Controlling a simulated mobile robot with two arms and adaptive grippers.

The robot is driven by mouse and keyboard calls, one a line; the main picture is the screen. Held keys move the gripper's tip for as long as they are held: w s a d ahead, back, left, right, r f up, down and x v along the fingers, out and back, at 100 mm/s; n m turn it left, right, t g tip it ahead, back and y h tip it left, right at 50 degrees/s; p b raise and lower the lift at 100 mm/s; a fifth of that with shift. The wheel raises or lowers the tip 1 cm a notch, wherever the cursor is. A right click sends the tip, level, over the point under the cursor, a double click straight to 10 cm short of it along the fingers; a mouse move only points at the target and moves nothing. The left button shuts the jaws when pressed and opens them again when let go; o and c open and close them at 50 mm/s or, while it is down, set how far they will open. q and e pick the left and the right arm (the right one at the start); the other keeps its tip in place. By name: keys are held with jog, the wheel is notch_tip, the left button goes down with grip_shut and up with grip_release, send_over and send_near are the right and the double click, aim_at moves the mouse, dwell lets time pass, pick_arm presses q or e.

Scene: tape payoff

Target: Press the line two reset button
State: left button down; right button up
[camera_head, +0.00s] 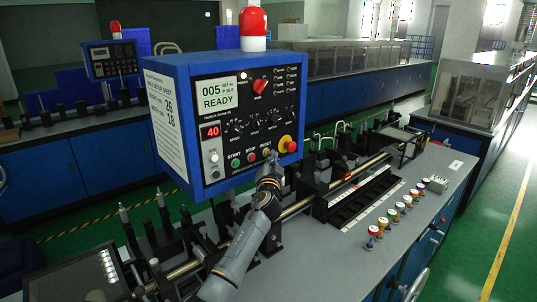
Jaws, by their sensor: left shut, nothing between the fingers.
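A blue control box (172,88) with a black front panel stands at the middle of the machine bench. Its screen (217,95) reads READY. A green START button (236,163) and a red STOP button (251,157) sit low on the panel. Right of them is a small yellowish button (266,152), its label too small to read surely. My left gripper (271,163) is shut and empty, its tip just below that button. Whether it touches the panel I cannot tell. My right gripper is not in view.
A red mushroom button (291,146) on a yellow base is close right of my gripper. A red beacon (253,21) tops the box. Several coloured spools (383,223) line the bench at right. A second blue box (110,59) stands behind left.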

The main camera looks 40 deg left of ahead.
pick_arm(q)
jog(key=shift+s+d, duration=0.15)
jog(key=shift+d, duration=1.3)
jog(key=shift+s+d, duration=0.1)
jog(key=shift+d, duration=1.35)
jog(key=shift+f, duration=0.1)
